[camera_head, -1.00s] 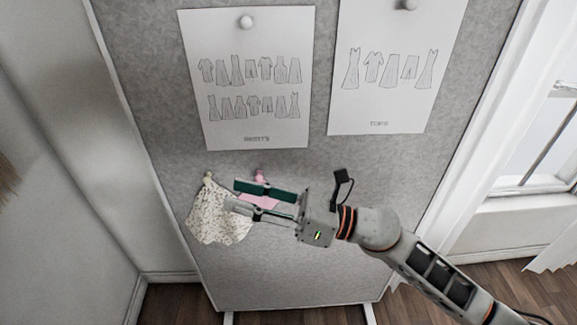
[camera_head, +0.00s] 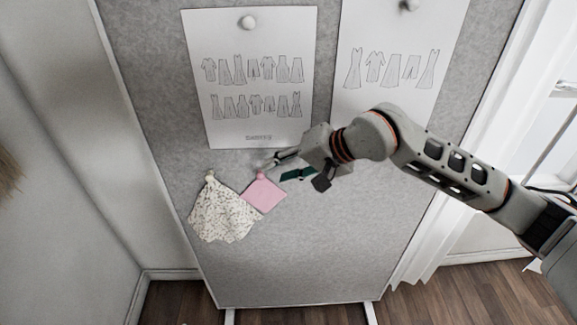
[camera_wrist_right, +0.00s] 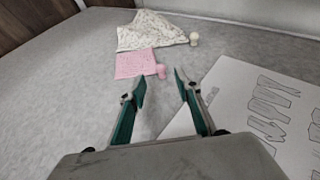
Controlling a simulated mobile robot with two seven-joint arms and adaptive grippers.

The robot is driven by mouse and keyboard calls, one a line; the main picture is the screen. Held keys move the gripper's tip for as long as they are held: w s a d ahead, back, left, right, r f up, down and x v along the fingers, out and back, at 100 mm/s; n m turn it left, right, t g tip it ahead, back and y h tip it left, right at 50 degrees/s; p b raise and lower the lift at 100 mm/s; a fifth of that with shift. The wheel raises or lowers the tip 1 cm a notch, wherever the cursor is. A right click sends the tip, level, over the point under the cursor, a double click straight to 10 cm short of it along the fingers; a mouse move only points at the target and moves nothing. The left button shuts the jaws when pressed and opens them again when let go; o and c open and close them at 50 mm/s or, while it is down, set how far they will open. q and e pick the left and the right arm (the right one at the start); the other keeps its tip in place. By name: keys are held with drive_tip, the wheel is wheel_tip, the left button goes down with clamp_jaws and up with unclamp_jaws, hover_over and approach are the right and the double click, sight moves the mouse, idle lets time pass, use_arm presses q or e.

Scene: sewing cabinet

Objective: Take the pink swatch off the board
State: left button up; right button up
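The pink swatch (camera_head: 264,194) hangs on the grey board (camera_head: 300,255), held at its top corner by a pink pin (camera_head: 260,173). In the right wrist view the pink swatch (camera_wrist_right: 135,63) and the pink pin (camera_wrist_right: 161,71) lie ahead of the fingers, a little left of the gap. My right gripper (camera_head: 272,165) is beside the pin, to its upper right in the head view. In the right wrist view my right gripper (camera_wrist_right: 160,82) is open with nothing between its fingers. My left gripper is not in view.
A speckled cream swatch (camera_head: 222,215) with a pale pin (camera_head: 210,174) hangs just left of the pink one. The lower board is bare.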

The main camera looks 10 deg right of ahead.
sight(263, 177)
drive_tip(key=shift+x, duration=2.25)
clamp_jaws()
drive_tip(key=shift+s, duration=0.1)
drive_tip(key=shift+s, duration=0.5)
drive_tip(key=shift+s+a+p, duration=0.1)
drive_tip(key=shift+s+p, duration=0.15)
drive_tip(key=shift+p, duration=0.1)
drive_tip(key=shift+s, duration=0.65)
